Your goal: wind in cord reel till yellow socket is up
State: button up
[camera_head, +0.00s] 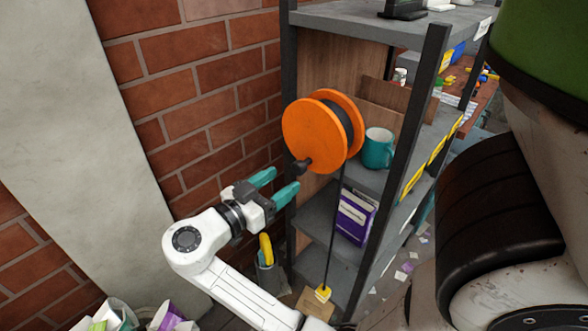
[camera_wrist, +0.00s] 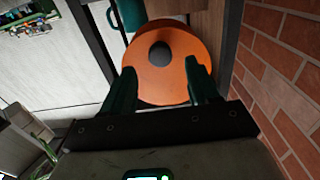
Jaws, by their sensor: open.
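The orange cord reel (camera_head: 313,134) is mounted at the front of the shelf unit, with dark cord wound between its discs. A black crank knob (camera_head: 301,166) sits low on its near face. The black cord (camera_head: 334,230) hangs straight down from the reel to the yellow socket (camera_head: 323,293), low down near the floor. My gripper (camera_head: 283,184) is open, with teal fingers, just below and left of the knob, and appears apart from it.
The shelf unit (camera_head: 437,80) has dark posts close to the reel. A teal mug (camera_head: 377,148) and a purple box (camera_head: 355,217) stand on its shelves. A brick wall (camera_head: 205,80) is on the left. A big dark tyre (camera_head: 490,215) is at the right.

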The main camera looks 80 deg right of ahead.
aim_at(296, 170)
jog(key=shift+p+x, duration=0.35)
jog(key=shift+x, duration=2.35)
jog(key=shift+c, duration=0.2)
grip_shut()
